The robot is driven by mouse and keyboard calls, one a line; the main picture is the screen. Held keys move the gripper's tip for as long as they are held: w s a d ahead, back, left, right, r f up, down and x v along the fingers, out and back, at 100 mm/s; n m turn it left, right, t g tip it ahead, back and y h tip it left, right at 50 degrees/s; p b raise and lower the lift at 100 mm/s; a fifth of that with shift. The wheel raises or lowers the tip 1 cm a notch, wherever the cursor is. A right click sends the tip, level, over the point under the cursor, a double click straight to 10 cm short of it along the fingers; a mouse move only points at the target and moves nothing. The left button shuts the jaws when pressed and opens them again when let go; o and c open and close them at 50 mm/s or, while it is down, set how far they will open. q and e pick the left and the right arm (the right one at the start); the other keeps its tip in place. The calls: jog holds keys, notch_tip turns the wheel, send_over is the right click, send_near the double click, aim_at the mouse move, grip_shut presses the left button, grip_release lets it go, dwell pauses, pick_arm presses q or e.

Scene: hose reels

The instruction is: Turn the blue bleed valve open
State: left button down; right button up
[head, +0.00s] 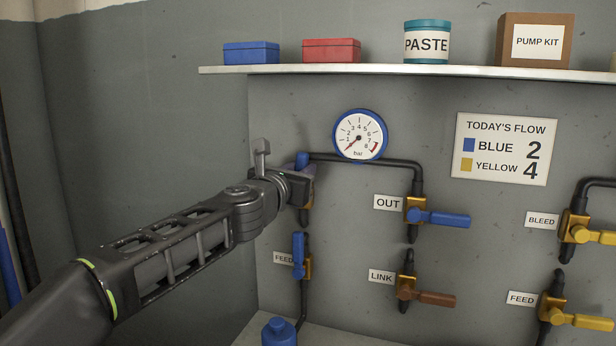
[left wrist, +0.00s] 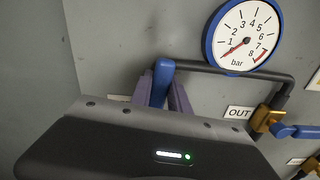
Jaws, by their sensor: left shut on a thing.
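The blue bleed valve's handle (head: 302,160) stands upright at the left end of the black pipe, under the shelf. My left gripper (head: 306,174) is at this valve, and its fingers hide most of it. In the left wrist view the blue handle (left wrist: 163,80) sits between the two fingers, which are shut on it. The handle's top sticks out above the fingers. The valve's own label is mostly hidden by my gripper. My right gripper is in neither view.
The gauge (head: 359,135) is to the right, its needle near the low end. Close by are the blue OUT valve (head: 440,218), the blue FEED valve (head: 299,255) below and the brown LINK valve (head: 430,298). A shelf (head: 390,70) runs above. Yellow valves (head: 585,235) are far right.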

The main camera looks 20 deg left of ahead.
pick_arm(q)
jog(key=shift+a+n, duration=0.45)
jog(key=shift+n, duration=0.25)
jog(key=c, duration=1.2)
grip_release()
jog(key=shift+c, duration=0.2)
jog(key=s+b, duration=0.1)
jog(key=s, duration=0.6)
jog(key=shift+s+a, duration=0.25)
jog(key=shift+s, duration=0.1)
